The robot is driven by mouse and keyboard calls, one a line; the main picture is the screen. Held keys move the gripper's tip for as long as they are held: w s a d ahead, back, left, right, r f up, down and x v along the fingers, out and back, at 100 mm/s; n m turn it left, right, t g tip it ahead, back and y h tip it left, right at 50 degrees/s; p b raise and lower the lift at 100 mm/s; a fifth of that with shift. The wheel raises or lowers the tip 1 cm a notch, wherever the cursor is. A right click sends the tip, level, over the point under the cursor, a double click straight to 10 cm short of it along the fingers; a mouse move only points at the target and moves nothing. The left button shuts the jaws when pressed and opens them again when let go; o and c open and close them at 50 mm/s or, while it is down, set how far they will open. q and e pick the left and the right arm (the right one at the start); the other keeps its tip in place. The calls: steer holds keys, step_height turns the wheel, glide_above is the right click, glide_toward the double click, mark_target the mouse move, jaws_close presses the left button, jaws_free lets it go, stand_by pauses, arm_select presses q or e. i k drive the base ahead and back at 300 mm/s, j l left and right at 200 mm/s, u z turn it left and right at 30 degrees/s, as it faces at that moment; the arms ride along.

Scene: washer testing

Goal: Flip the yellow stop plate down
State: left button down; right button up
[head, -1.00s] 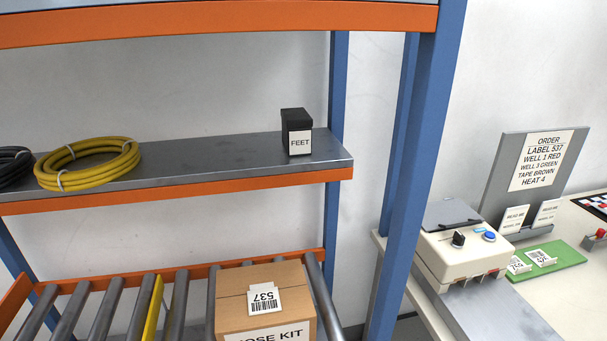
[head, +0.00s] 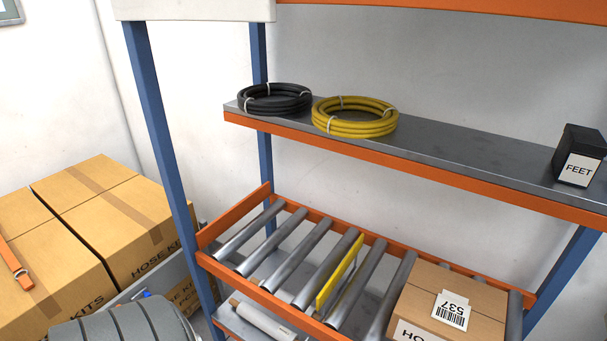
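The yellow stop plate (head: 340,270) is a thin yellow strip among the grey rollers (head: 290,258) of the lower shelf. It stands up above the rollers, left of a cardboard box (head: 459,296) labelled 537, with a roller between them.
An upper shelf (head: 450,150) carries a black hose coil (head: 274,99), a yellow hose coil (head: 354,117) and a black FEET box (head: 580,157). A blue post (head: 160,140) stands at the rack's left. Large cardboard boxes (head: 105,205) stand farther left. The rollers left of the plate are bare.

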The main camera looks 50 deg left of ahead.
mark_target(321, 298)
steer(key=k+u, duration=0.1)
steer(key=u, duration=1.4)
